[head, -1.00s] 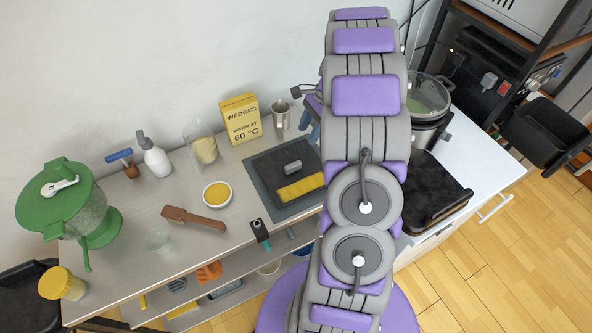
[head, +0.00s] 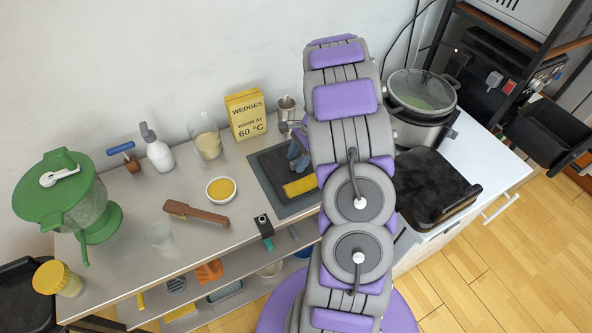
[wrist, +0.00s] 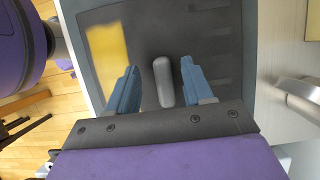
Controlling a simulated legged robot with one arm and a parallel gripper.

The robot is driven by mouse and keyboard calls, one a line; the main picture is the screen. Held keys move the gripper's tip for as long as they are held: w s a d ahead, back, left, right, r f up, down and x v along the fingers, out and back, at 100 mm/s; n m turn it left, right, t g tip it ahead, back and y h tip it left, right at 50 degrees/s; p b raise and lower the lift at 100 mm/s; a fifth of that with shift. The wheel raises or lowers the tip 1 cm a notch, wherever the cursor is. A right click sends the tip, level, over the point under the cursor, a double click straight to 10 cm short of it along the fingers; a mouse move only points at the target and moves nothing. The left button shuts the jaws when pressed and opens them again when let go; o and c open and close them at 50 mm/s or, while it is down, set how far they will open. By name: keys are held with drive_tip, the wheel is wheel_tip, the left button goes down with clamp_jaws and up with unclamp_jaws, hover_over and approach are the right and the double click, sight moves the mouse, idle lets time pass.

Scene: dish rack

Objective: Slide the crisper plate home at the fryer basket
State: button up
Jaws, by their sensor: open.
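The crisper plate (head: 271,160) looks like the dark flat slab on a grey mat on the counter, with a yellow patch (head: 300,187) on it. In the wrist view the plate (wrist: 205,35) fills the middle. Its short grey handle (wrist: 163,80) stands up between the two blue fingers of my gripper (wrist: 160,75). The fingers are open, one on each side, with gaps showing. In the head view my gripper (head: 298,148) is over the plate and hides the handle; my arm covers the plate's right side. The black fryer basket (head: 553,130) juts from the fryer (head: 485,75) at the right.
A pot with a glass lid (head: 421,105) and a black grill-like box (head: 430,185) stand between plate and basket.

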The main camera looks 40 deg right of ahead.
drive_tip(key=shift+f, duration=0.35)
drive_tip(key=shift+d, duration=0.8)
drive_tip(key=shift+d+f, duration=0.2)
drive_tip(key=shift+d, duration=0.3)
drive_tip(key=shift+c, duration=1.3)
drive_tip(key=shift+a+r, duration=0.25)
drive_tip(key=shift+a, duration=0.85)
drive_tip(key=c, duration=0.6)
drive_tip(key=shift+d, duration=0.1)
clamp_jaws()
